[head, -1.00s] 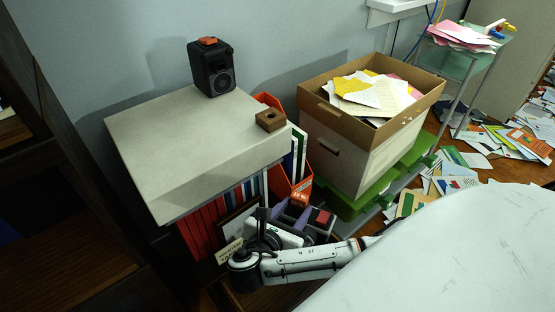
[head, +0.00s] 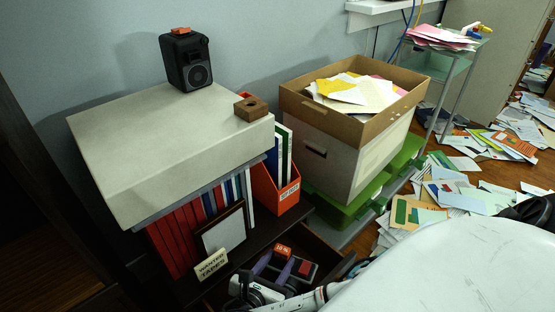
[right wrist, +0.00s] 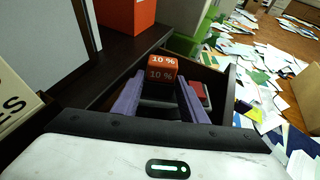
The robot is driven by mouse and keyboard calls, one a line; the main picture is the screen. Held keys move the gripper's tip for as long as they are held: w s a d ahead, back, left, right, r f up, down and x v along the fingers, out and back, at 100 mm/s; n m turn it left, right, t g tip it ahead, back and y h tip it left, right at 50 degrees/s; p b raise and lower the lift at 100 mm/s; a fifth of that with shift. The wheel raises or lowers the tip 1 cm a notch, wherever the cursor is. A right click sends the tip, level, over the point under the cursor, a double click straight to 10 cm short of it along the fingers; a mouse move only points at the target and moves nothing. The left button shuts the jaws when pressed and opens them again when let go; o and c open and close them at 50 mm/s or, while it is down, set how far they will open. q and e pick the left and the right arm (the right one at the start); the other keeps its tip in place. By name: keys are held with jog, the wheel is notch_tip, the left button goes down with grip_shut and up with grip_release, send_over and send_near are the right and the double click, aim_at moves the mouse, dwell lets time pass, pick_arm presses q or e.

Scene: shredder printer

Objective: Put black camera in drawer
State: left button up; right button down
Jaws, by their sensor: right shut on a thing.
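A black boxy device (head: 186,60) with an orange top piece and a round lens-like front stands upright on the pale box top; it is the thing that best fits the black camera. An open dark drawer (head: 318,247) shows below the shelf. My right gripper (head: 273,265) is low in or over this drawer, away from the device on the box. In the right wrist view its purple fingers (right wrist: 160,103) stand apart around a grey-dark object, mostly hidden. An orange block marked 10 % (right wrist: 162,68) shows just beyond the fingertips. My left gripper is not in view.
A red-topped item (head: 304,267) lies right of the fingers. A small wooden block (head: 251,108) sits on the pale box (head: 140,140). A paper-filled carton (head: 330,150) stands right; papers litter the floor.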

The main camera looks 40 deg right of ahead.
aim_at(278, 274)
notch_tip(278, 274, down, 4)
jog(key=b, duration=0.2)
jog(key=shift+f+b, duration=0.2)
jog(key=shift+b, duration=0.1)
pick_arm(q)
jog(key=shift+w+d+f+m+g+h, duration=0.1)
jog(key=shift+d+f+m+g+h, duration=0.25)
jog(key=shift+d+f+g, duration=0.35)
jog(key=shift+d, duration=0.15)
pick_arm(e)
jog(key=shift+f, duration=0.55)
jog(key=shift+f, duration=0.1)
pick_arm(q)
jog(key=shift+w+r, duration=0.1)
pick_arm(e)
jog(key=c, duration=1.1)
grip_release()
